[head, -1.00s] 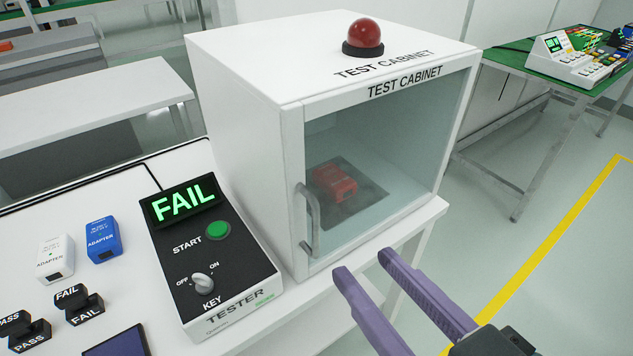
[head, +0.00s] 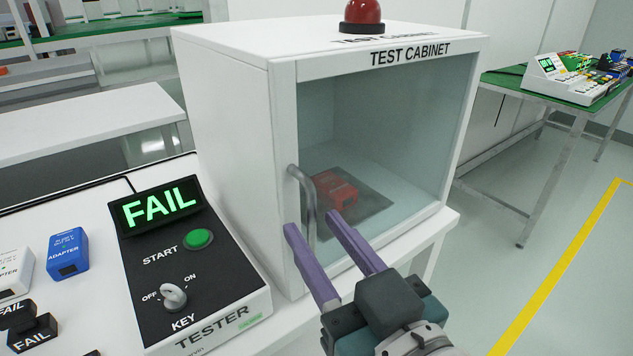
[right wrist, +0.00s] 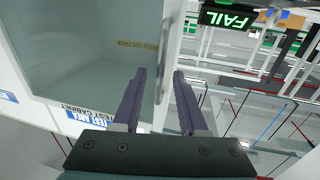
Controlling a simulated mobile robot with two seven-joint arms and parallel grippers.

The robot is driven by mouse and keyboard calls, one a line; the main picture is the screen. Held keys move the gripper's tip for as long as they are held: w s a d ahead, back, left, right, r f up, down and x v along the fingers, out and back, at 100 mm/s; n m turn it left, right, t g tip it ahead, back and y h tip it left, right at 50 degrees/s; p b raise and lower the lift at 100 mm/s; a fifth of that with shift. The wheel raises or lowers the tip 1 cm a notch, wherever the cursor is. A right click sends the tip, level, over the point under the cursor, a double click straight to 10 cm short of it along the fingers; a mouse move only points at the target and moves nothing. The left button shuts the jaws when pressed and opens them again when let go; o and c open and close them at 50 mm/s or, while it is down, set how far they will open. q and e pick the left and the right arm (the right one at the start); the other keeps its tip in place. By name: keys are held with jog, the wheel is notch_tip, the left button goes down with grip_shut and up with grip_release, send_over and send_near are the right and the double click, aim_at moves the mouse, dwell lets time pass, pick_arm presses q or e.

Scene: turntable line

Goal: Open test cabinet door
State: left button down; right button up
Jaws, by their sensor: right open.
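The white test cabinet (head: 235,160) has its glass door (head: 385,130) shut. The door's grey vertical handle (head: 303,195) is near the left edge of the door; it also shows in the right wrist view (right wrist: 166,55). My right gripper (head: 310,222) is open in front of the door, one purple finger on each side of the handle's lower part in the picture. In the right wrist view the handle lies between the lines of the two fingertips (right wrist: 159,73). I cannot tell whether the fingers touch it. My left gripper is not in view.
A red adapter (head: 335,190) lies inside the cabinet behind the glass. The black tester (head: 150,260) with a lit FAIL display (head: 158,206) stands left of the cabinet. Blue (head: 68,252) and white (head: 14,272) adapters are farther left. A red lamp (head: 362,14) is on top.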

jog(key=shift+w+a, duration=0.2)
jog(key=shift+w, duration=0.2)
grip_shut()
dwell(1.2)
